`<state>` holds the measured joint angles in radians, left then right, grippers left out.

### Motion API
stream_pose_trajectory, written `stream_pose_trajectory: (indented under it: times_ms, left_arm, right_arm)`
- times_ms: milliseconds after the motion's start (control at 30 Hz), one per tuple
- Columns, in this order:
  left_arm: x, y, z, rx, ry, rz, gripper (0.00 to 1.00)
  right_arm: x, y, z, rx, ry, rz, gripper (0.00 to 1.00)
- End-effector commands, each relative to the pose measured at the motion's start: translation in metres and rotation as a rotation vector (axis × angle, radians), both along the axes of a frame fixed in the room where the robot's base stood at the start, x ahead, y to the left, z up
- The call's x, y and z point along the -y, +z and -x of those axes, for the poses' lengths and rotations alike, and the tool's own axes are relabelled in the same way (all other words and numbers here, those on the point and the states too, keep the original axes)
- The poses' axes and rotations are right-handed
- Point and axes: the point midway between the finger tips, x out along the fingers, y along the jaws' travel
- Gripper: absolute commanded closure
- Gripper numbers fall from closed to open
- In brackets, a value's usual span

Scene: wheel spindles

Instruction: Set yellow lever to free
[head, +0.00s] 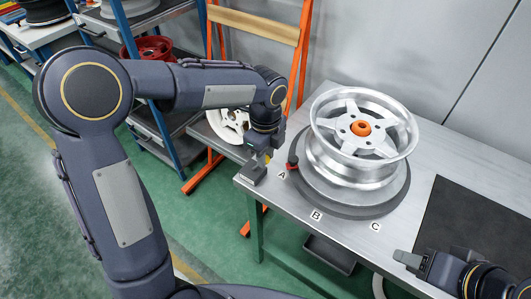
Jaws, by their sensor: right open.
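A wheel spindle with a dark round base (357,210) stands on the metal table and carries a silver wheel (362,135) with an orange hub nut (361,128). A small yellow part (268,157), perhaps the yellow lever, shows beside my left gripper (256,170) and is mostly hidden by it. My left gripper points down at the table's left corner, left of the spindle; its fingers are too small and covered to read. My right gripper (407,258) is open and empty at the lower right, apart from the spindle.
A red-and-black knob (292,163) stands at the base's left, near label A (282,175). Labels B (316,215) and C (376,226) lie along the front. A dark mat (475,225) covers the right side. Shelves with wheels stand behind my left arm.

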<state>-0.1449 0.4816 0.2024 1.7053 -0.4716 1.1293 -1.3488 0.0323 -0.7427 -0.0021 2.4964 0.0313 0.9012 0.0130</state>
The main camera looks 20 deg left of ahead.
Motion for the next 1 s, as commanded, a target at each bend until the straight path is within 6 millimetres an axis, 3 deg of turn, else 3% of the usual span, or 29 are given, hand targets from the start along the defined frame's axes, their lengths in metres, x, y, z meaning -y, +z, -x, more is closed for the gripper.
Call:
stream_pose_trajectory:
  times_ms: [567, 1000]
  left_arm:
    - [-0.008, 0.006, -0.002, -0.026, 0.005, 0.065, 1.0]
    - [-0.043, 0.011, -0.016, -0.145, 0.011, 0.402, 1.0]
  right_arm:
    - [0.0, 0.011, 0.0, 0.0, 0.0, 0.0, 0.5]
    - [0.0, 0.039, 0.0, 0.0, 0.0, 0.0, 0.5]
